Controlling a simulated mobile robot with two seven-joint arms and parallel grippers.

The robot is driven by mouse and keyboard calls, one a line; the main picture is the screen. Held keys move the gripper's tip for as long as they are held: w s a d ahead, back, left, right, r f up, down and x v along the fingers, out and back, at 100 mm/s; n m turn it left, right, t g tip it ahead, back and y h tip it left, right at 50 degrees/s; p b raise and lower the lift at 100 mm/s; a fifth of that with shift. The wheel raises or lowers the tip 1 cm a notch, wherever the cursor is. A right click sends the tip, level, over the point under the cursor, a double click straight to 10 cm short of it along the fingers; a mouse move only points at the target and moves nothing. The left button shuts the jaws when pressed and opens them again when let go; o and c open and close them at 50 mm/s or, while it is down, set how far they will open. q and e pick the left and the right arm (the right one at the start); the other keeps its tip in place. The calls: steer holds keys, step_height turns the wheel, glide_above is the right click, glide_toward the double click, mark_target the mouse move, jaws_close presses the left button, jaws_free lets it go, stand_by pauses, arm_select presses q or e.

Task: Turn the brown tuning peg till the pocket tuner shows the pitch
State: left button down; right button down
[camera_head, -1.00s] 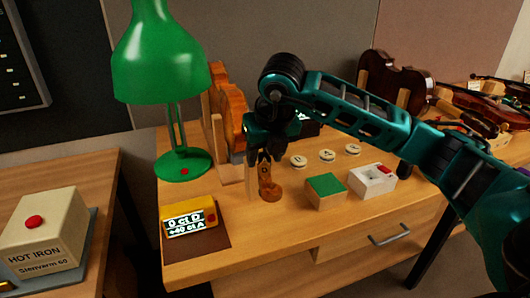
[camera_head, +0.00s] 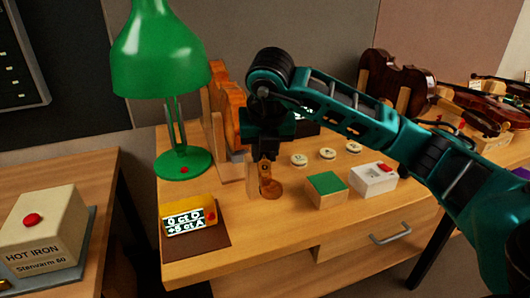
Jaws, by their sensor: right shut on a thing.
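The yellow pocket tuner (camera_head: 189,219) lies on a brown mat at the bench's front left. Its display reads "0 ct D" and "+5 ct A". The orange-brown violin (camera_head: 222,100) stands in a wooden holder beside the green lamp. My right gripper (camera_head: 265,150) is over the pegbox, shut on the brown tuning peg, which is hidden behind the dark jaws. My left gripper is out of view.
The green lamp (camera_head: 158,55) stands close on the left. A green-topped block (camera_head: 326,189) and a white box with a red button (camera_head: 373,179) sit right of the scroll. Several round labelled discs lie behind them. A hot iron box (camera_head: 42,229) is on the left table.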

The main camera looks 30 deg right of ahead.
steer(key=c, duration=0.9)
jaws_free()
steer(key=shift+r, duration=0.1)
steer(key=v, duration=0.5)
steer(key=shift+r, duration=0.3)
steer(key=p+v, duration=0.2)
steer(key=v, duration=0.5)
steer(key=shift+s+a, duration=0.1)
steer(key=shift+s, duration=0.05)
